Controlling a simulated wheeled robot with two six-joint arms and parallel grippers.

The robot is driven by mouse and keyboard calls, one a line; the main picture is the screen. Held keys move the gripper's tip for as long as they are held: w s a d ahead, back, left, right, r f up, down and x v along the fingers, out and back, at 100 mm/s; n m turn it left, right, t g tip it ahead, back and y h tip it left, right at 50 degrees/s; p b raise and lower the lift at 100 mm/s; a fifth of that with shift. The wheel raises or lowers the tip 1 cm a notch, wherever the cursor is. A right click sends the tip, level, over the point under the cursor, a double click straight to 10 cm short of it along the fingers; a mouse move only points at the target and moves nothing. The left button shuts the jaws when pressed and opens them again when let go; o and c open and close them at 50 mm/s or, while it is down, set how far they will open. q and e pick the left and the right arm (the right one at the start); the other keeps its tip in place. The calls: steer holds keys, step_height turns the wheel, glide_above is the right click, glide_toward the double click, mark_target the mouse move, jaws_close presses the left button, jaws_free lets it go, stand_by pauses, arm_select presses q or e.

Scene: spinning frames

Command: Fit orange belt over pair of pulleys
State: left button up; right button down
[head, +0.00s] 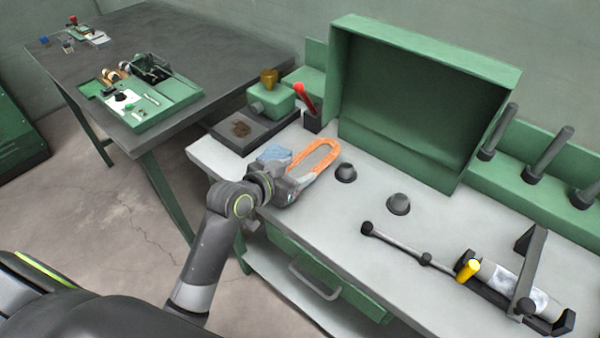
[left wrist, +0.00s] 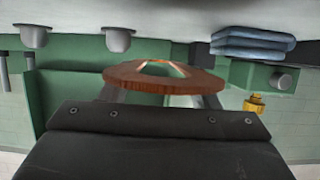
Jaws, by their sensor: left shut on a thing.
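The orange belt (head: 326,150) is an elongated loop in the head view, and my left gripper (head: 297,183) is shut on its near end. In the left wrist view the belt (left wrist: 165,84) spans across both fingers of my left gripper (left wrist: 162,99). Two dark grey pulleys stand on the light bench top: a left pulley (head: 346,172) just right of the belt and a right pulley (head: 398,204) further right. Both pulleys look bare. They also show in the left wrist view, the one (left wrist: 33,37) beside the other (left wrist: 118,39), apart from the belt. My right gripper is out of view.
A folded blue cloth (head: 273,154) lies left of the belt. A red-handled tool stands in a dark holder (head: 312,121) behind it. A green open box (head: 420,95) rises behind the pulleys. A roller assembly with a yellow knob (head: 467,270) lies at the right front.

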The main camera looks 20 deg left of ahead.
arm_select(q)
steer(key=shift+w+d, duration=0.3)
steer(key=shift+w, duration=0.6)
steer(key=shift+f, duration=1.8)
steer(key=shift+f, duration=0.15)
steer(key=o, duration=1)
steer(key=shift+c, duration=0.2)
